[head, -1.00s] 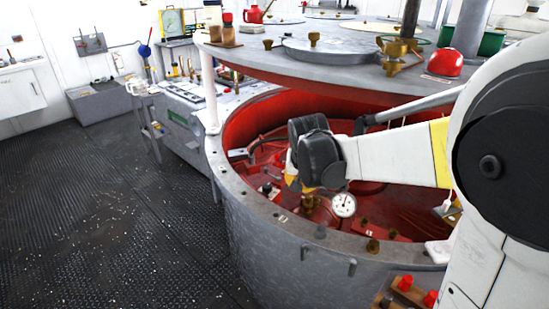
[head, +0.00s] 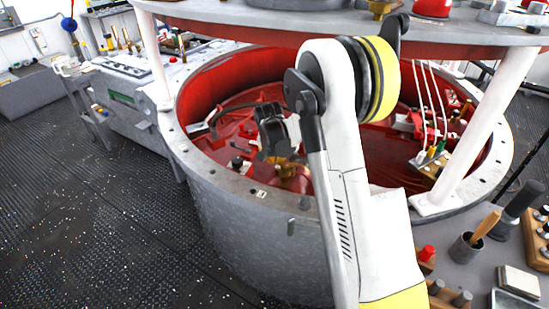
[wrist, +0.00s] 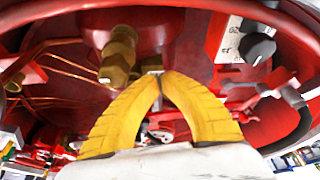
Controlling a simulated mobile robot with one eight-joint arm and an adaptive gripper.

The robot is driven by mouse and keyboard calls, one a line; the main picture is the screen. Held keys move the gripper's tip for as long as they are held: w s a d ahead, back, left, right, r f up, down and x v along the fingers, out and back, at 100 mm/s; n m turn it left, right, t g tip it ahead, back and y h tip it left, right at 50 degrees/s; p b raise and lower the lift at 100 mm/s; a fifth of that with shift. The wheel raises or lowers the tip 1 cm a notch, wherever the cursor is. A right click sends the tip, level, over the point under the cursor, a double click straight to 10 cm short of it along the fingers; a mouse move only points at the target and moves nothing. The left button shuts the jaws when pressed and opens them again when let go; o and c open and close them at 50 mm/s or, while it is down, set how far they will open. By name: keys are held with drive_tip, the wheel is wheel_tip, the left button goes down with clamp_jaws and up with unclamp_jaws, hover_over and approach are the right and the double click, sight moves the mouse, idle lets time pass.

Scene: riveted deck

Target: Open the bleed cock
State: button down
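A brass fitting (wrist: 118,58) with a hexagonal body, likely the bleed cock, hangs from the red housing in the wrist view, just left of my fingertips. My gripper (wrist: 158,76) has two yellow fingers whose tips come together beside it. A small pale metal piece shows right at the tips; I cannot tell whether it is pinched or behind them. In the head view my dark wrist (head: 272,130) reaches into the red-lined drum, over a brass part (head: 287,170). The fingertips are hidden there.
The grey drum rim (head: 190,155) surrounds the work. A grey lid (head: 240,22) stands over it on white posts (head: 480,120). In the wrist view a black knob (wrist: 257,48) on a white plate is at right.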

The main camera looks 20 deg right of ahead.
drive_tip(key=shift+x, duration=0.9)
drive_tip(key=shift+w+d+m+g+h, duration=0.1)
drive_tip(key=shift+w+m+g+h, duration=0.35)
drive_tip(key=shift+m, duration=0.75)
drive_tip(key=shift+w+d+m, duration=0.1)
drive_tip(key=shift+w+m, duration=0.2)
drive_tip(key=shift+w, duration=0.05)
drive_tip(key=shift+w+d+m+g, duration=0.25)
drive_tip(key=shift+w+m, duration=0.05)
drive_tip(key=shift+m, duration=0.4)
drive_tip(key=shift+w+d+m+g, duration=0.2)
drive_tip(key=shift+w+m, duration=0.1)
drive_tip(key=shift+m, duration=0.4)
drive_tip(key=shift+w+d, duration=0.25)
